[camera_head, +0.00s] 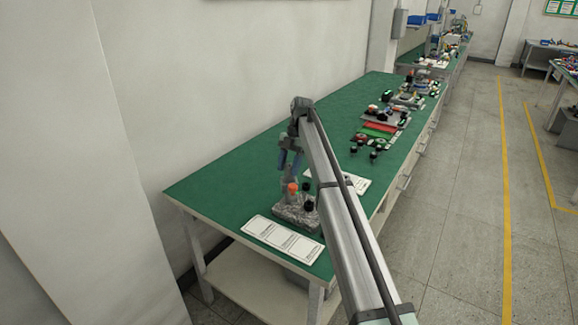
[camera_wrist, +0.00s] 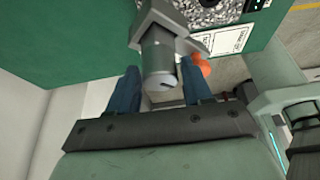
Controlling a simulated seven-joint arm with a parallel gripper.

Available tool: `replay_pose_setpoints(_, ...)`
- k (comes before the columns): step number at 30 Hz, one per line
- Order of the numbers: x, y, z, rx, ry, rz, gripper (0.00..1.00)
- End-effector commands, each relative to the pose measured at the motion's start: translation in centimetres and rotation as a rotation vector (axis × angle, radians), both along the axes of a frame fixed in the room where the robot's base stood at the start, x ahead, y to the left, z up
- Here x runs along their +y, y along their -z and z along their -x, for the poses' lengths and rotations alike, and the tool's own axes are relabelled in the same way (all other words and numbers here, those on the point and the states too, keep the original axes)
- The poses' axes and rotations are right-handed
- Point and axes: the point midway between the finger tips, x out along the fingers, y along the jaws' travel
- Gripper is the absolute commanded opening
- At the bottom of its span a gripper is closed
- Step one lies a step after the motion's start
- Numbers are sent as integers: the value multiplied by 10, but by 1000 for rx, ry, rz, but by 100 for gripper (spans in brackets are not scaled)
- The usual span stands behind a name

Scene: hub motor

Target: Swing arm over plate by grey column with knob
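A grey column with a knob (camera_wrist: 158,57) stands between the two blue fingers of my gripper (camera_wrist: 160,85) in the wrist view. Narrow gaps seem to show beside it, so the fingers look open around it. A grey arm piece joins its far end, close to a speckled plate (camera_wrist: 198,10). In the head view the same plate (camera_head: 293,217) lies on the near part of the table, and my gripper (camera_head: 290,160) points down above it. An orange ball (camera_head: 293,188) and a black knob (camera_head: 307,187) stand over the plate. My arm hides part of the fixture.
White printed sheets (camera_head: 283,239) lie in front of the plate, and another paper (camera_head: 353,182) lies behind. Several small parts, a red block (camera_head: 380,127) and other fixtures fill the far end of the green table (camera_head: 235,185). Its left side is clear, near the wall.

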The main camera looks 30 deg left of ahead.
Motion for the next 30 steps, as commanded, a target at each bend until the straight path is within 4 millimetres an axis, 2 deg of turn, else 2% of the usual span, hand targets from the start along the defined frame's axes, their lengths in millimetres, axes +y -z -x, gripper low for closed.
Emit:
replay_pose_setpoints(1,0,0,0,0,1,0,55)
replay_pose_setpoints(4,-1,0,-1,0,1,0,63)
replay_pose_setpoints(17,-1,0,-1,0,12,1,63)
replay_pose_setpoints(23,-2,0,0,0,109,2,63)
replay_pose_setpoints(30,-3,0,0,0,322,0,63)
